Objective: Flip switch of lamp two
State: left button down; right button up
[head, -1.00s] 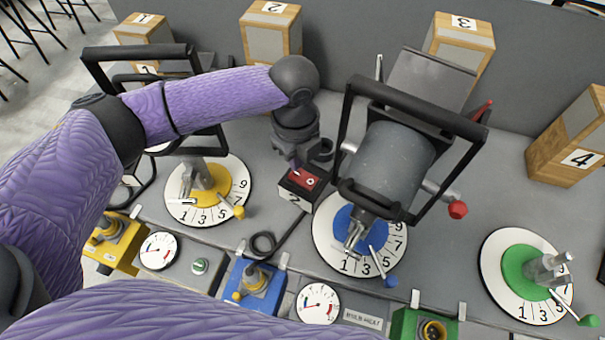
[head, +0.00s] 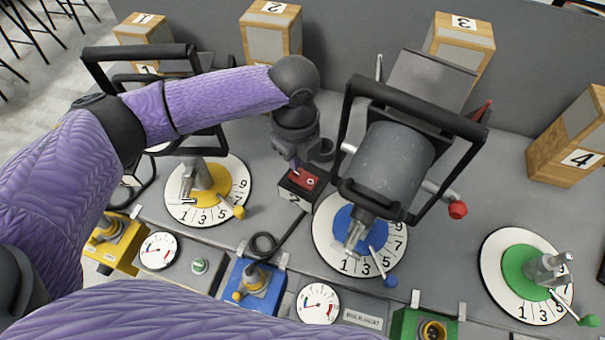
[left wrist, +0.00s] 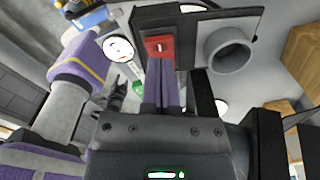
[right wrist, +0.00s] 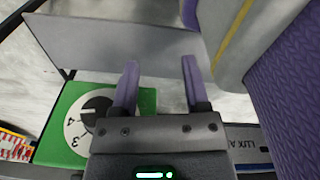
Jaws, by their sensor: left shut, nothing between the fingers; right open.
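The red rocker switch (head: 307,181) sits on a small black box labelled 2 (head: 291,196) on the grey bench, left of the blue dial. The wooden lamp box marked 2 (head: 270,36) stands behind it, by the back wall. My left gripper (head: 296,164) points down at the switch's left end, shut with nothing between its fingers. In the left wrist view its fingertips (left wrist: 162,60) reach the edge of the red switch (left wrist: 159,45); I cannot tell whether they touch. My right gripper (right wrist: 158,75) is open and empty, seen in the right wrist view.
A grey drum in a black frame (head: 392,158) stands close right of the switch. A yellow dial (head: 209,194) is to its left and a blue dial (head: 352,222) to its front right. A black cable (head: 284,236) runs from the switch box.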

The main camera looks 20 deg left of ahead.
aim_at(297, 173)
pick_arm(q)
jog(key=shift+f, duration=0.35)
pick_arm(e)
jog(key=shift+a+f, duration=0.15)
jog(key=shift+a, duration=0.35)
pick_arm(q)
jog(key=shift+f, duration=0.2)
pick_arm(e)
jog(key=shift+f, duration=0.1)
pick_arm(q)
jog(key=shift+f+b, duration=0.1)
jog(key=shift+b, duration=0.2)
pick_arm(e)
jog(key=shift+d, duration=0.2)
pick_arm(q)
jog(key=shift+f, duration=0.15)
pick_arm(e)
jog(key=shift+d+f, duration=0.1)
jog(key=shift+d, duration=0.2)
pick_arm(q)
jog(key=shift+f, duration=0.15)
